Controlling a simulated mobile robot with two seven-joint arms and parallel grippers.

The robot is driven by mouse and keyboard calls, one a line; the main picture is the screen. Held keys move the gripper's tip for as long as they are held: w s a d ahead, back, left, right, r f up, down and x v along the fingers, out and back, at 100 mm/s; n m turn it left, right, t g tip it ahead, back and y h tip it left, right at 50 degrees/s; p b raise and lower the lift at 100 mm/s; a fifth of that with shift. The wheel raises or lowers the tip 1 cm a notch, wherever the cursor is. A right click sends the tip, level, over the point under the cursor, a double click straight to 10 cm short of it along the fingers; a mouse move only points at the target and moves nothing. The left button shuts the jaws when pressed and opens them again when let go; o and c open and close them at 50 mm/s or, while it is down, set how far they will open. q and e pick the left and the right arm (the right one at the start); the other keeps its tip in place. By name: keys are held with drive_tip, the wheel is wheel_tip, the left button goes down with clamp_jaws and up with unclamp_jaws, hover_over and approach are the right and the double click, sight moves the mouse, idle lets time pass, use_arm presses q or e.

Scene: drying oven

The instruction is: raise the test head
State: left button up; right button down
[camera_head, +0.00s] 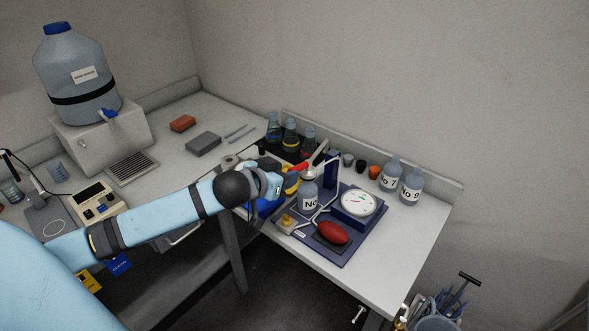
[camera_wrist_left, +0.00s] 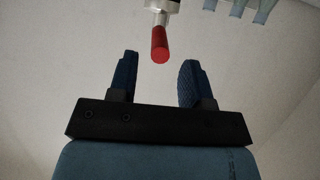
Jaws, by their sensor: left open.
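The tester stands on the right bench, with a dark blue base plate (camera_head: 352,250), a blue upright column (camera_head: 330,171) and a white round dial (camera_head: 358,202). A metal lever arm with a red handle (camera_head: 297,167) slants up near the column; I take this as part of the test head. My left gripper (camera_head: 281,182) is beside the red handle, open and empty. In the left wrist view the red handle (camera_wrist_left: 160,44) appears just beyond the gap between the two open blue fingers (camera_wrist_left: 156,75), apart from them. My right gripper is not in view.
A red bulb (camera_head: 333,233) lies at the base plate's front. Labelled bottles (camera_head: 411,188) stand behind right, and flasks (camera_head: 290,136) behind left. The bench's right front (camera_head: 395,255) is clear.

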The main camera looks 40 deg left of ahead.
sight(294, 168)
use_arm(q)
drive_tip(key=x, duration=0.4)
drive_tip(key=shift+w+f, duration=0.15)
drive_tip(key=shift+w, duration=0.2)
clamp_jaws()
